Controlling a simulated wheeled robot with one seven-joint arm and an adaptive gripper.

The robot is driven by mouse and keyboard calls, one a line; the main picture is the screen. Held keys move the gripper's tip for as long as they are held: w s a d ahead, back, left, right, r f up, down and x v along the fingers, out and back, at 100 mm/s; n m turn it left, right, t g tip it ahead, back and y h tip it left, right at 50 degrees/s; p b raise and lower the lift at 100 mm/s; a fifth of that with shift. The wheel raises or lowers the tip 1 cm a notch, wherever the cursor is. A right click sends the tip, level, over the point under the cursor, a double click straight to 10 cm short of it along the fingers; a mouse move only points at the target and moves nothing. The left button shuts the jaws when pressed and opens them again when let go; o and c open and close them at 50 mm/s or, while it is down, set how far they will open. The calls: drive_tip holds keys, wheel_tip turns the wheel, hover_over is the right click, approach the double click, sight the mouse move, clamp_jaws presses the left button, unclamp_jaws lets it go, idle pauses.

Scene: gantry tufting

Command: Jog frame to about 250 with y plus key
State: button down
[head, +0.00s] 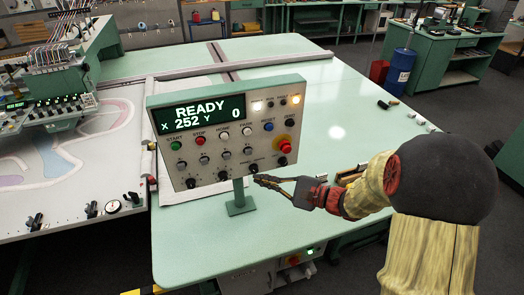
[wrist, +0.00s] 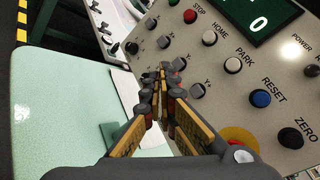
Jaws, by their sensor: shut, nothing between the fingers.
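The control panel (head: 226,130) stands upright on a short post on the green table. Its display (head: 202,113) reads READY, X 252, Y 0. My gripper (head: 257,179) is shut and empty, in front of the panel's lower edge. In the wrist view its fingertips (wrist: 161,72) appear just beside the Y- key, with Y+ a little further right. Whether they touch the panel I cannot tell.
A red mushroom button (head: 285,146) sits at the panel's right, near the blue RESET key (wrist: 260,98). Dark knobs line its bottom row. The tufting frame's patterned cloth (head: 95,125) lies left, under the gantry's needle head (head: 52,82). The table right of the panel is mostly clear.

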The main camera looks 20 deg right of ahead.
sight(248, 152)
drive_tip(key=shift+r, duration=0.35)
drive_tip(key=shift+w+a, duration=0.1)
drive_tip(key=w, duration=0.8)
drive_tip(key=shift+w+b, duration=0.35)
drive_tip(key=shift+b, duration=0.1)
drive_tip(key=shift+w, duration=0.1)
idle(1.1)
drive_tip(key=shift+w, duration=0.3)
